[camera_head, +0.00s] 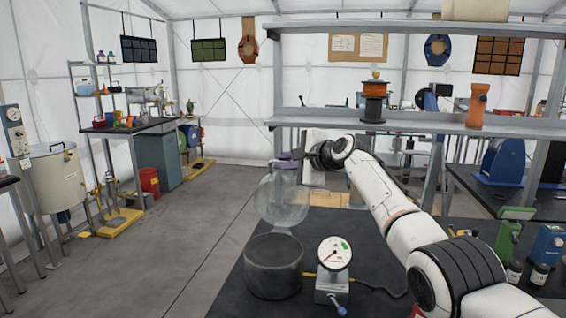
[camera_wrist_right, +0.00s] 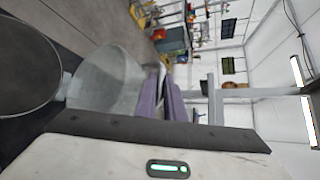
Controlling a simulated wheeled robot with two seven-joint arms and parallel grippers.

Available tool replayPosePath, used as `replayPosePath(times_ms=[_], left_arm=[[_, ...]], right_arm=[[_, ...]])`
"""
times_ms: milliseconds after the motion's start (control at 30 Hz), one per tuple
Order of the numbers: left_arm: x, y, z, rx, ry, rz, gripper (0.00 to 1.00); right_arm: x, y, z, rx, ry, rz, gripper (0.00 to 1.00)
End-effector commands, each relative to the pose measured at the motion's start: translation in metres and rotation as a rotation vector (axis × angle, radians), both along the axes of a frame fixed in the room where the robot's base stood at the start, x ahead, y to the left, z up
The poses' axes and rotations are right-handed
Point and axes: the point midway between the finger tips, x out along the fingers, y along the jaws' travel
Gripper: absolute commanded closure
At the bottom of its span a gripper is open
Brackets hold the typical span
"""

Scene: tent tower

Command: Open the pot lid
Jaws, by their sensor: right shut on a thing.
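The dark grey pot (camera_head: 273,268) stands on the black tabletop, and its round rim also shows at the left of the wrist view (camera_wrist_right: 58,68). Its translucent lid (camera_head: 283,203) is tilted up, almost upright, above the pot's far side; it also shows in the wrist view (camera_wrist_right: 105,80). The lid's lower edge is close to the rim; I cannot tell if they touch. My right gripper (camera_head: 287,163) is at the lid's top edge, shut on it, with purple fingers (camera_wrist_right: 165,95) in the wrist view. My left gripper is out of view.
A dial gauge (camera_head: 334,254) on a small block stands right beside the pot. A grey shelf (camera_head: 420,122) crosses above the table, holding an orange spool (camera_head: 374,100). Green and blue devices and small bottles stand at the right. Open floor lies left.

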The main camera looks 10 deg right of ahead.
Motion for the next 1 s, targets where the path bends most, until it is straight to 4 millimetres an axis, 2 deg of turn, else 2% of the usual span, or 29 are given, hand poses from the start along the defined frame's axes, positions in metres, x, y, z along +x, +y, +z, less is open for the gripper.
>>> replayPosePath(times_ms=[33, 167, 200, 233, 667, 1000], left_arm=[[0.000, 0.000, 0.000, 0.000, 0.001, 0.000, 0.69], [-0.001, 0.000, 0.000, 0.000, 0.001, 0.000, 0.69], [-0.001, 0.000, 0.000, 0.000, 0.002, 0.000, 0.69], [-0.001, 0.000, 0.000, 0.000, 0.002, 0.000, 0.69], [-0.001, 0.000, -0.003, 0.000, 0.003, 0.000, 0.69], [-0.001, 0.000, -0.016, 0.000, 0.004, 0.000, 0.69]], right_arm=[[-0.001, 0.007, 0.000, -0.002, 0.000, 0.012, 1.00], [-0.001, 0.007, 0.000, -0.002, 0.000, 0.012, 1.00], [-0.001, 0.007, 0.000, -0.002, 0.000, 0.012, 0.84], [-0.001, 0.007, 0.000, -0.001, 0.001, 0.012, 0.83], [-0.003, 0.006, -0.003, 0.002, 0.005, 0.012, 0.83], [-0.023, -0.009, 0.004, -0.001, 0.000, 0.005, 0.83]])
